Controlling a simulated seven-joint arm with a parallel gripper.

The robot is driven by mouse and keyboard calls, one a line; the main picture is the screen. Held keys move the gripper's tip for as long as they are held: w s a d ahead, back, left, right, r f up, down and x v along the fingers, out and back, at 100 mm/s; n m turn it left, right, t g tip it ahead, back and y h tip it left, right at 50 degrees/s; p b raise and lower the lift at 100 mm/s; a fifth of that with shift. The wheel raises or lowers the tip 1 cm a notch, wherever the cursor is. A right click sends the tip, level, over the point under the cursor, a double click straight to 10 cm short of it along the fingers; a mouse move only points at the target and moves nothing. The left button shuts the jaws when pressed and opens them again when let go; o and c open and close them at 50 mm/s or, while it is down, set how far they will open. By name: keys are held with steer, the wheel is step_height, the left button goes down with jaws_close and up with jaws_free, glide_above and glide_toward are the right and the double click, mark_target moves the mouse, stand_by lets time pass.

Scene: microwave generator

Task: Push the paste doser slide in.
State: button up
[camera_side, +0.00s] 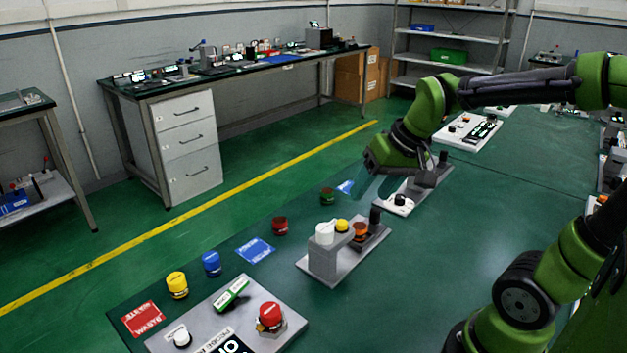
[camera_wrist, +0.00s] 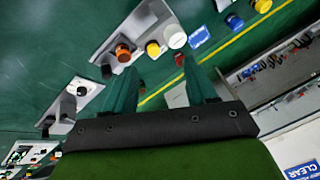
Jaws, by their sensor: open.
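A grey fixture (camera_side: 322,262), apparently the paste doser, stands on the green bench in the side view. It carries a white cylinder (camera_side: 325,232), a yellow cap (camera_side: 342,225), an orange knob (camera_side: 360,230) and an upright black handle (camera_side: 375,215). I cannot tell which part is the slide or how far out it sits. The fixture also shows at the top of the wrist view (camera_wrist: 128,27). My gripper (camera_side: 374,188) is above the bench, behind the fixture. Its two teal fingers are apart and empty in the wrist view (camera_wrist: 160,85).
A second grey fixture (camera_side: 430,184) with a black knob on a white disc is close to my gripper. Red (camera_side: 280,226), blue (camera_side: 211,263) and yellow (camera_side: 177,285) jars stand along the bench's left edge. A control panel (camera_side: 285,342) lies in front. The bench's right middle is clear.

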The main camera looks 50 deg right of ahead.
mark_target(376, 209)
steer(key=shift+w+d+f+n+g, duration=1.05)
steer(key=shift+w+d, duration=1.1)
steer(key=shift+d, duration=2.45)
steer(key=shift+w+d+f+n+g, duration=0.65)
steer(key=shift+w+d+g, duration=1.15)
steer(key=shift+d, duration=2.8)
steer(key=shift+t+h, duration=0.3)
steer(key=shift+t, duration=0.05)
steer(key=f, duration=1.6)
steer(key=shift+w+f, duration=0.3)
steer(key=shift+w, duration=0.05)
steer(key=shift+c, duration=0.5)
jaws_close()
steer(key=shift+a, duration=0.15)
